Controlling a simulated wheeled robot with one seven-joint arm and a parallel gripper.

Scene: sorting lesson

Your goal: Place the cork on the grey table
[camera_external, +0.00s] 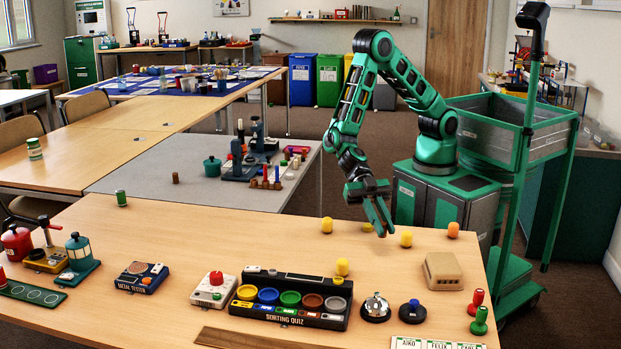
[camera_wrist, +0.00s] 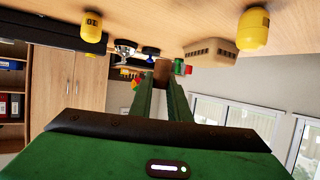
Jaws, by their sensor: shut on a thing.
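My gripper (camera_external: 382,231) is over the right end of the front wooden table, among several yellow and orange pieces. In the wrist view my gripper (camera_wrist: 162,82) is shut on a small brown thing (camera_wrist: 162,71), which looks like the cork. In the external view the fingers mostly hide it. The grey table (camera_external: 135,187) stands behind the front table, left of my arm. A small brown cork-like piece (camera_external: 175,178) stands on it, with several more near its right side.
Yellow pieces (camera_external: 327,224) and (camera_external: 406,239) and an orange piece (camera_external: 453,230) stand around my gripper. A beige block (camera_external: 443,271) and the sorting quiz tray (camera_external: 291,318) are in front. A teal pot (camera_external: 212,167) and devices stand on the grey table; its front left is bare.

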